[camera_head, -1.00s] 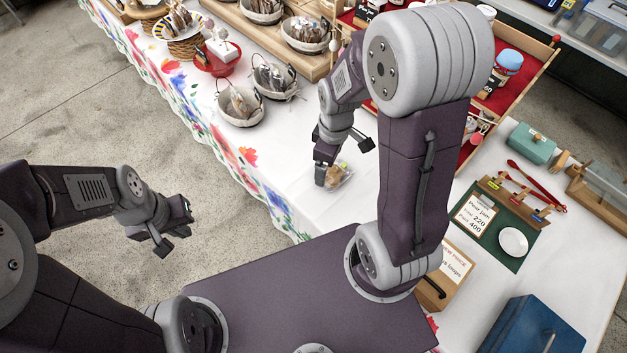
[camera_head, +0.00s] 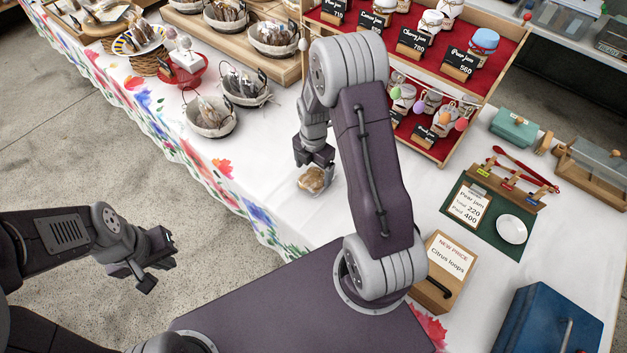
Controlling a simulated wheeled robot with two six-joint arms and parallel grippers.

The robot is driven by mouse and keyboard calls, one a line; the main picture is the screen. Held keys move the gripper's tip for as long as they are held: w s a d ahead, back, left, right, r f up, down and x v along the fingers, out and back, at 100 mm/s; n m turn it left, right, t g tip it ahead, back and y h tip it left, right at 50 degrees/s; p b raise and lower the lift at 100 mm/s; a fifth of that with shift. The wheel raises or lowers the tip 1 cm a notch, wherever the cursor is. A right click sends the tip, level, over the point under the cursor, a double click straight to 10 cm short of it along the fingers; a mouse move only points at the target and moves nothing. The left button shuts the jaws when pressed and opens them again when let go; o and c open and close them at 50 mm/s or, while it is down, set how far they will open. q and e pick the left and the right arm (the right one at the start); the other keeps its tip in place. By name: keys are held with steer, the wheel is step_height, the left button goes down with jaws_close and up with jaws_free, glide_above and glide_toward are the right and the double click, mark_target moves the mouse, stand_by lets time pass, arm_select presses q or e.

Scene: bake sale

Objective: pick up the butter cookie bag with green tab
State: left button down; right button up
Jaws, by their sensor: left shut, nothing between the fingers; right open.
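A small clear bag of golden-brown cookies (camera_head: 312,180) lies on the white tablecloth near the middle of the view. No green tab can be made out on it. My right gripper (camera_head: 314,162) is open just above the bag's far side; I cannot tell whether it touches it. My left gripper (camera_head: 150,272) is shut and empty, out over the floor in front of the table. Several wrapped bags stand in a near basket (camera_head: 210,122) and in another basket (camera_head: 245,88); their tabs are too small to tell.
A red jam shelf (camera_head: 440,150) stands behind my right arm. A wooden box marked Citrus loops (camera_head: 436,285), a green board (camera_head: 512,250) with a white dish and a blue box (camera_head: 545,335) are on the right. White cloth is clear left of the bag.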

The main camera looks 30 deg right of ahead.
mark_target(314, 177)
step_height(314, 177, down, 5)
steer(key=shift+w+r, duration=0.1)
steer(key=c, duration=1)
steer(key=shift+r, duration=0.15)
